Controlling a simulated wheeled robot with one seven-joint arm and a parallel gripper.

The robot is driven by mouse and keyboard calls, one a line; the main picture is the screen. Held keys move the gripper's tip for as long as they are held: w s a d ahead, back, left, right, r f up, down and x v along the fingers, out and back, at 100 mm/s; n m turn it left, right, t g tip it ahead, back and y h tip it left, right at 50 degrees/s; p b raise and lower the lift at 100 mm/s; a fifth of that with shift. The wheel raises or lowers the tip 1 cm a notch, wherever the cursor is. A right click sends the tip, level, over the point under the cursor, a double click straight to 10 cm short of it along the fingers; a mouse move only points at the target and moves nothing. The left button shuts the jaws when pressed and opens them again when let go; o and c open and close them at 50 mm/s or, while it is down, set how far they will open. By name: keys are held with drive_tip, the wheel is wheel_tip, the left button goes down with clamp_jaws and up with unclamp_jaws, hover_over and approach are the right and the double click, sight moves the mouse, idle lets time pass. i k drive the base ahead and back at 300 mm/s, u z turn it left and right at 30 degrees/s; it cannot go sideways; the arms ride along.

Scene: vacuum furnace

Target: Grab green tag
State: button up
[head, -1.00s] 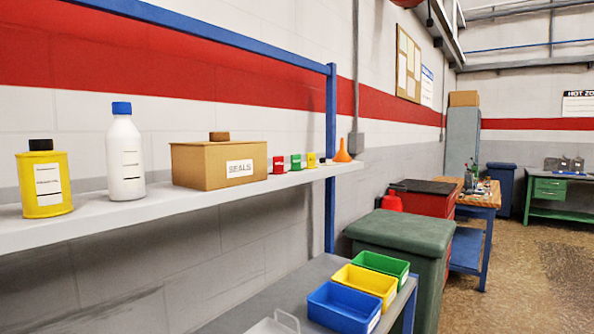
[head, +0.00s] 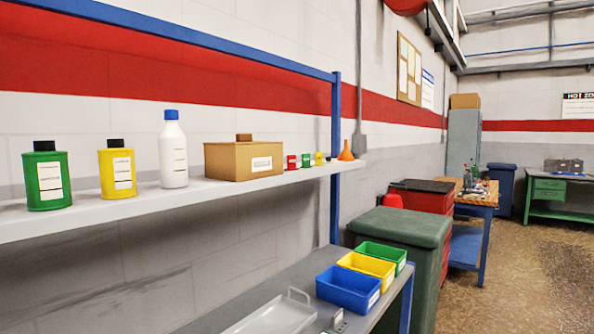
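A small green tag (head: 306,161) stands on the grey shelf (head: 120,206), toward its far right end. It is between a small red tag (head: 292,162) and a small yellow tag (head: 319,159). A brown SEALS box (head: 244,160) stands just left of the red tag. The tags are small and their detail is hard to make out. My gripper is not in view.
Green (head: 46,180), yellow (head: 117,172) and white (head: 173,154) containers stand left on the shelf. An orange funnel (head: 346,151) is at its right end. Blue (head: 348,289), yellow and green bins and a tray (head: 270,318) are on the lower bench. Open floor is at right.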

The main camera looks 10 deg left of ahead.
sight(306, 157)
drive_tip(key=z, duration=0.05)
drive_tip(key=k, duration=0.9)
drive_tip(key=z, duration=0.15)
drive_tip(key=i, duration=1.9)
drive_tip(key=u, duration=0.75)
drive_tip(key=i, duration=0.3)
drive_tip(key=u, duration=0.35)
